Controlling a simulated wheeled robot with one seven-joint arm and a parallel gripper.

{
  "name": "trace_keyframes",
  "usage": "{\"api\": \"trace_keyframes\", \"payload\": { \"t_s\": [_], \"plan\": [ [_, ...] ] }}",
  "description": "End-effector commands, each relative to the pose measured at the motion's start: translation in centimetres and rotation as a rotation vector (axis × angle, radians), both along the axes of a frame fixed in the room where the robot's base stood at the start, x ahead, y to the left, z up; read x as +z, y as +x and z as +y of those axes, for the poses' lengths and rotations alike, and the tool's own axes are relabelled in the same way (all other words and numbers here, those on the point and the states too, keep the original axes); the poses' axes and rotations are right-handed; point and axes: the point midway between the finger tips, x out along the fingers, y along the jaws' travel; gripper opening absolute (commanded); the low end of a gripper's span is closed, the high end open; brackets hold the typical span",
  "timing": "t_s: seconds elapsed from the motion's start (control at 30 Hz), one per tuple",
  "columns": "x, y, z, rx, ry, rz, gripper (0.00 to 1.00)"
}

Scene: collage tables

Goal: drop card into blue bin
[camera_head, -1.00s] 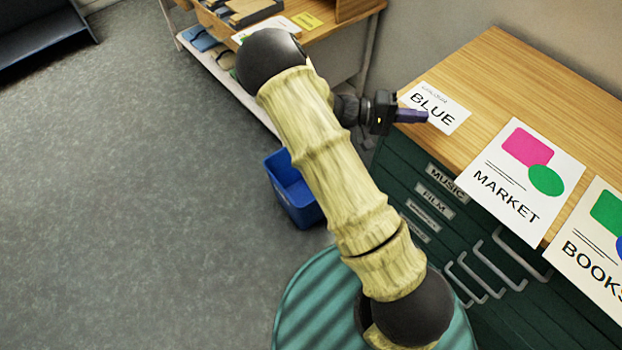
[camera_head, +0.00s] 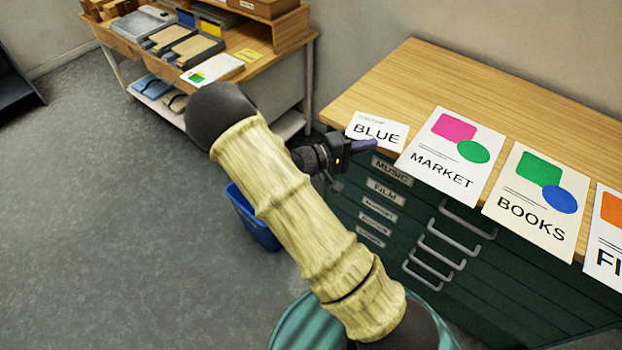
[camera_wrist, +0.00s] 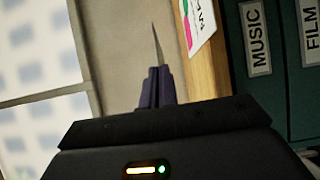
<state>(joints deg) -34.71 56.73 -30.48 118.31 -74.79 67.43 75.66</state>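The white card printed BLUE (camera_head: 385,118) is by the near left corner of the wooden cabinet top in the head view. My gripper (camera_head: 368,146) is at its near edge, with the purple fingers closed on it. In the wrist view the fingers (camera_wrist: 157,88) are together, and a thin sheet seen edge-on (camera_wrist: 157,45) rises from between them. I cannot tell how high the card is above the top. The blue bin (camera_head: 240,203) stands on the floor left of the cabinet, partly hidden behind my arm; its opening is mostly covered.
Cards MARKET (camera_head: 432,172), BOOKS (camera_head: 503,208) and another at the right edge lie along the front of the wooden top (camera_head: 480,85). Green drawers (camera_head: 400,235) with handles are below. A workbench (camera_head: 285,45) with trays stands at the back left. The grey floor (camera_head: 110,230) is open.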

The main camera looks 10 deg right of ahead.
Motion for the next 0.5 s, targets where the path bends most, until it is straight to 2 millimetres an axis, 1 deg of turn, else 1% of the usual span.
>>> {"api": "trace_keyframes", "payload": {
  "t_s": [0.37,0.5],
  "plan": [
    [-1.4,1.5,1.3,0.23,0.001,0.004,0.0],
    [-2.7,2.3,2.4,0.375,0.0,0.007,0.0]
  ]
}}
